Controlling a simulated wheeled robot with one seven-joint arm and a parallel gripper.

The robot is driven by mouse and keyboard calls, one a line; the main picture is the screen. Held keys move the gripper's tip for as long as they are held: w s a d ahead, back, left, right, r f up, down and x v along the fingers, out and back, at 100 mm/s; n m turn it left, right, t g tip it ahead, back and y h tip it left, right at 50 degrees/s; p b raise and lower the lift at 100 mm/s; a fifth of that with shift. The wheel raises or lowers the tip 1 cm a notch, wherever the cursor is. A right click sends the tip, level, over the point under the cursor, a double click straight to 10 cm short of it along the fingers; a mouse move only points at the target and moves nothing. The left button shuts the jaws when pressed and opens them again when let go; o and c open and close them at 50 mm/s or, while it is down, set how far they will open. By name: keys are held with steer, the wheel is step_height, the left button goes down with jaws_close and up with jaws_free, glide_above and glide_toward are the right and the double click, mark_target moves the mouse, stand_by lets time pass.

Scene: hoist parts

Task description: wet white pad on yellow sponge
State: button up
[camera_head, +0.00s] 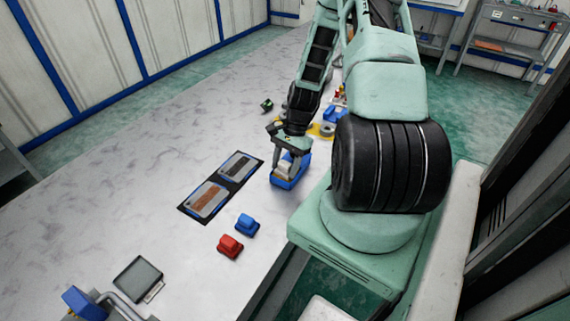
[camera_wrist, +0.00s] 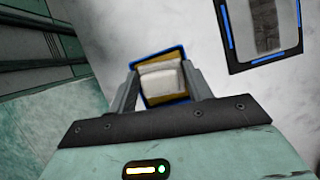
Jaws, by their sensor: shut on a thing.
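My gripper (camera_head: 287,163) points down over a small blue tray (camera_head: 290,181) on the pale table. In the wrist view its two fingers (camera_wrist: 160,82) are shut on a white pad (camera_wrist: 161,77), one finger on each side. The yellow sponge (camera_wrist: 152,98) shows around the pad inside the tray's blue rim (camera_wrist: 185,56). The pad covers the sponge's middle. I cannot tell whether the pad touches the sponge or is just above it.
A black mat with two blue-edged plates (camera_head: 207,199) lies left of the tray. A blue block (camera_head: 247,224) and a red block (camera_head: 230,246) sit nearer. A grey flat box (camera_head: 138,279) is at the front left. Small parts and a yellow item (camera_head: 315,130) stand behind my gripper.

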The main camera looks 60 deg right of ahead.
mark_target(285, 163)
steer(key=shift+r+p, duration=2.8)
steer(key=shift+r, duration=0.7)
steer(key=shift+f, duration=0.1)
steer(key=w+a+f+n+g+h+b, duration=0.1)
steer(key=w+a+n, duration=0.2)
steer(key=a+n, duration=0.3)
steer(key=w+a+f+n+g+h+b, duration=0.1)
steer(key=w+a+n+g+h, duration=0.1)
steer(key=a+n, duration=0.4)
steer(key=w+a+f+n+g+h+b, duration=0.1)
steer(key=w+a+n+b, duration=0.1)
steer(key=w+a+n, duration=0.3)
steer(key=shift+a+f+n+g, duration=0.15)
steer(key=shift+a+f+n, duration=0.05)
steer(key=shift+a+n, duration=0.25)
steer(key=shift+a+f+n+g, duration=0.2)
steer(key=shift+a+n, duration=0.15)
steer(key=shift+a, duration=0.2)
